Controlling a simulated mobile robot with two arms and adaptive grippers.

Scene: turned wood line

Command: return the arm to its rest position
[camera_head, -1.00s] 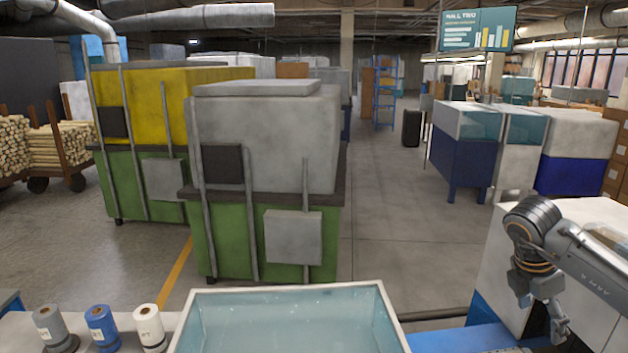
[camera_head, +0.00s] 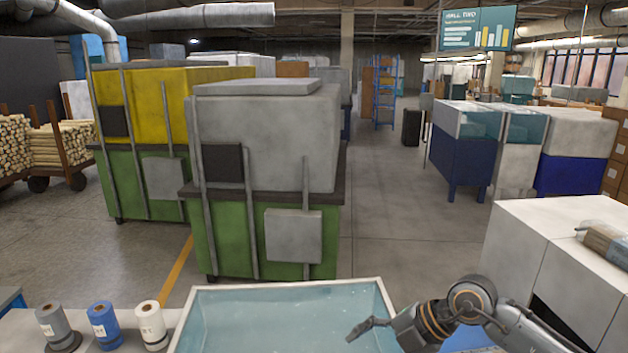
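My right arm comes in from the lower right, bent. Its gripper (camera_head: 352,335) points left over the right part of a pale tray (camera_head: 208,288) with a light blue inside. I see the gripper from the side, so how far its fingers are apart is unclear. No object shows at its fingertips. My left arm and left gripper are out of view.
Grey (camera_head: 52,328), blue (camera_head: 103,326) and white (camera_head: 151,325) spools stand left of the tray. A white cabinet (camera_head: 520,245) stands at right with a wrapped bundle (camera_head: 605,242) on top. Green-based machines (camera_head: 265,170) stand beyond the tray; open floor (camera_head: 400,220) lies to their right.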

